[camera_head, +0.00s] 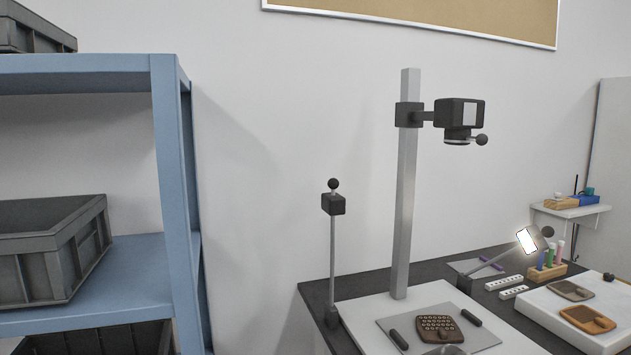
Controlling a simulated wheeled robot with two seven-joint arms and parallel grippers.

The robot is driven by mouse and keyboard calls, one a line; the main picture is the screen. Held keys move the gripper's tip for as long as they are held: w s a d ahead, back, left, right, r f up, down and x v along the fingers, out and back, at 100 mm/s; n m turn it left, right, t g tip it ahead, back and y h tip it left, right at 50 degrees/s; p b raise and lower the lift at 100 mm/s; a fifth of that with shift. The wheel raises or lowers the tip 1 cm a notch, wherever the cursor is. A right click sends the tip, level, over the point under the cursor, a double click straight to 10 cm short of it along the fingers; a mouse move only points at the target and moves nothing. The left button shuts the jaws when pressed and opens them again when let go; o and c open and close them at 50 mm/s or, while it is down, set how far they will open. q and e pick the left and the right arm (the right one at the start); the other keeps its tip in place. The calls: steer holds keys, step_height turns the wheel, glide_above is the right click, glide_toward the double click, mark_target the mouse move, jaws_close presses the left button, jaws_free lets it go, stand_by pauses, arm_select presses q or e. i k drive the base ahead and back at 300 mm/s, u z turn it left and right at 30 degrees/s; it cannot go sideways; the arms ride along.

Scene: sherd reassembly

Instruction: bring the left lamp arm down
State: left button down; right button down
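The left lamp arm (333,262) is a thin grey rod that stands upright at the back left corner of the dark table. Its dark box-shaped head (333,204) is at the top, with a black ball knob (333,184) above it. No light shows on this head. The right lamp arm (489,263) is tilted low to the right, and its lamp head (527,241) glows white. Neither of my grippers shows in this view.
A grey column (406,190) carries a camera (459,114) over a white base (360,316) with a brown dotted sherd (439,327). A blue shelf (172,190) with grey crates (50,250) stands left. Sherds (587,319) lie on a white block at right.

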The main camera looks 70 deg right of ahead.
mark_target(333, 203)
steer(key=z, duration=0.8)
steer(key=i, duration=0.85)
steer(key=z, duration=1)
steer(key=i, duration=0.3)
steer(key=z, duration=0.1)
